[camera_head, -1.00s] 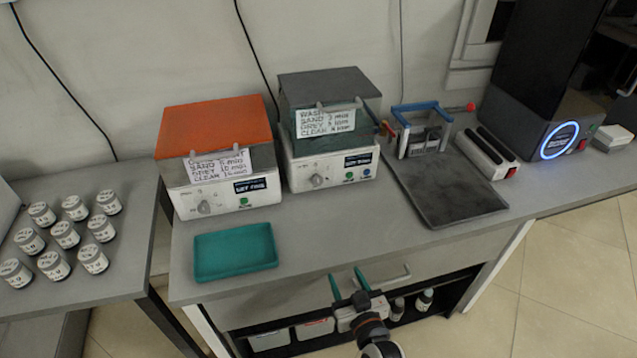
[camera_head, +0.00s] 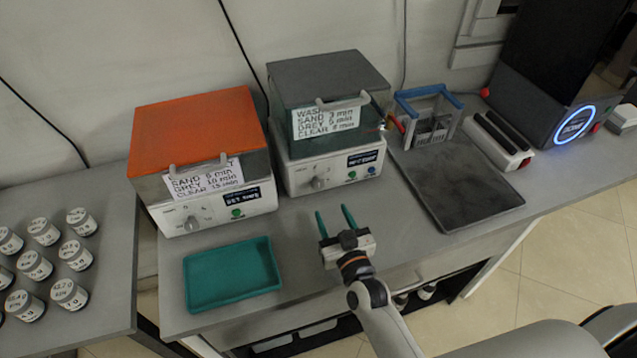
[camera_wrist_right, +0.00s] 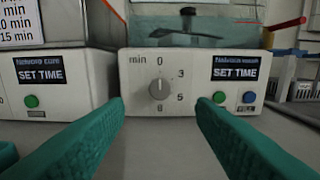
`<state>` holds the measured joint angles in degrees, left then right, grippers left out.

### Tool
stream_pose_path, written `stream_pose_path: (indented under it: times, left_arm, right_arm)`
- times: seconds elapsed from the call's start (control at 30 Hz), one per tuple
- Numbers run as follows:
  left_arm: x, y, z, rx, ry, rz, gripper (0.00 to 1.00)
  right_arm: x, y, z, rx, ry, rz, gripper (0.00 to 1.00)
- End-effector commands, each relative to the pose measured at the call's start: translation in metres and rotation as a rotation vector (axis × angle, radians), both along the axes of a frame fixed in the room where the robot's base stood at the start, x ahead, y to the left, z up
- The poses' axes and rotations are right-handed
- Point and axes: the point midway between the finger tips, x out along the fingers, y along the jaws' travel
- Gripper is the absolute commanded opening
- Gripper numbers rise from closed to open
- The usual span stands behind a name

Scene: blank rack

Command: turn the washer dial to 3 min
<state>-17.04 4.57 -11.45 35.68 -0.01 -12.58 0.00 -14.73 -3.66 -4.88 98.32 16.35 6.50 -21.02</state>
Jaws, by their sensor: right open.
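The washer (camera_head: 331,172) is the grey-lidded machine with a clear tank, right of the orange-lidded machine. Its dial (camera_head: 318,182) is on the lower front panel. In the right wrist view the dial (camera_wrist_right: 159,88) is a grey knob ringed by the marks 0, 3, 5 and a lowest mark that looks like 6 or 8; its pointer appears to face up toward 0. My right gripper (camera_head: 334,211) is open and empty in front of the washer, below and slightly right of the dial, apart from it. In the wrist view its green fingers (camera_wrist_right: 160,105) lie either side of the dial.
The orange-lidded machine (camera_head: 215,212) stands left of the washer, with its own dial. A green tray (camera_head: 232,300) lies before it. A dark mat (camera_head: 462,190) and a blue-handled rack (camera_head: 430,115) are right. Jars (camera_head: 68,293) stand on the left table.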

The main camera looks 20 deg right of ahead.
Motion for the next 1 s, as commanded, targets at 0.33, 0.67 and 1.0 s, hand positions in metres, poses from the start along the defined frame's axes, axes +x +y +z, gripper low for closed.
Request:
stream_pose_path:
  times: [0.33,0.67,1.0]
  left_arm:
    - [-0.013,0.0,0.003,0.002,0.021,-0.001,0.0]
    - [0.001,-0.001,0.004,-0.001,-0.001,-0.001,0.0]
    - [0.0,-0.001,0.004,-0.001,0.001,0.0,0.0]
  right_arm:
    - [0.07,0.002,0.002,0.0,-0.003,-0.001,0.5]
    - [0.096,0.003,0.001,0.001,-0.001,0.0,0.5]
    - [0.096,0.003,0.001,0.0,0.0,0.0,0.34]
